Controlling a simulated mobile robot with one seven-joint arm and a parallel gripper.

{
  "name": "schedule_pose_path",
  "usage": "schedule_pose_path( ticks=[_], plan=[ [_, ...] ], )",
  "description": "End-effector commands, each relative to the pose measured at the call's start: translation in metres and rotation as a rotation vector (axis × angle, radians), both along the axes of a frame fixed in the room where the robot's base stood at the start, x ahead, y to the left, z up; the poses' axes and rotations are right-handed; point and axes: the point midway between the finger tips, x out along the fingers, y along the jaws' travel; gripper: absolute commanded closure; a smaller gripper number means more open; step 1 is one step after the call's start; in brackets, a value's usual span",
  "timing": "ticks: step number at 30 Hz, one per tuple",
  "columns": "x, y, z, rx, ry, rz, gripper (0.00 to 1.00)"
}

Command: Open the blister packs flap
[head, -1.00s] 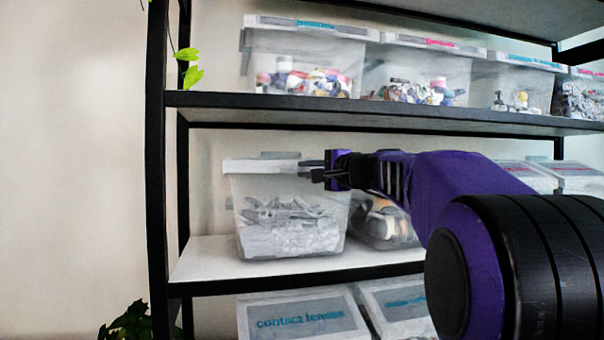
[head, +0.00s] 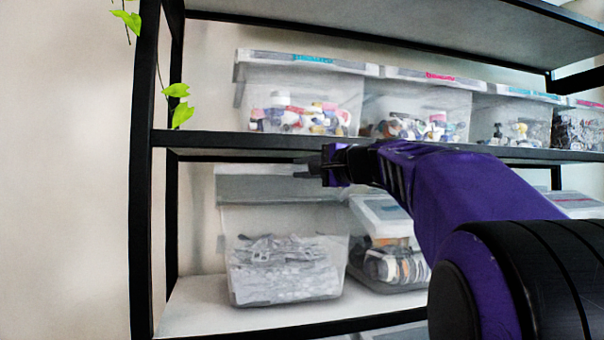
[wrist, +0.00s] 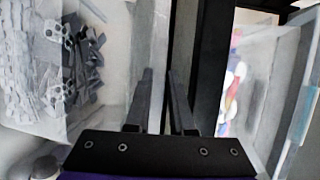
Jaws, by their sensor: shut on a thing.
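The clear bin (head: 290,222) of grey blister packs (head: 283,268) stands at the left of the middle shelf. Its flap (head: 260,187) is tilted up, showing a broad grey face above the bin's front. My gripper (head: 312,170) is at the upper right edge of the flap, just below the shelf above. In the wrist view my gripper (wrist: 160,98) is shut on the pale flap (wrist: 150,45), and the blister packs (wrist: 75,60) show at the left. The exact contact at the fingertips is hard to make out.
A second bin (head: 375,212) with a lid stands close on the right. The black upper shelf edge (head: 240,141) runs just above my gripper. Several lidded bins stand on that shelf. A black post (head: 143,200) and hanging green leaves (head: 180,115) are at the left.

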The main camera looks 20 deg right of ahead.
Motion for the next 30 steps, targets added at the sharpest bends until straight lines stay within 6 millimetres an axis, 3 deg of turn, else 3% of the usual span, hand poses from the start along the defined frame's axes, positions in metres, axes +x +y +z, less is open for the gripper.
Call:
schedule_pose_path(
  ticks=[10, 11, 14, 30],
  plan=[
    [-0.0001, 0.0001, 0.0004, -0.001, 0.000, 0.000, 1.00],
    [-0.0002, 0.0001, 0.0004, -0.001, 0.000, 0.000, 0.77],
    [0.0000, 0.0000, 0.0000, 0.000, 0.000, 0.000, 0.62],
    [-0.0008, 0.0010, -0.0004, 0.000, 0.000, 0.000, 0.62]
  ],
)
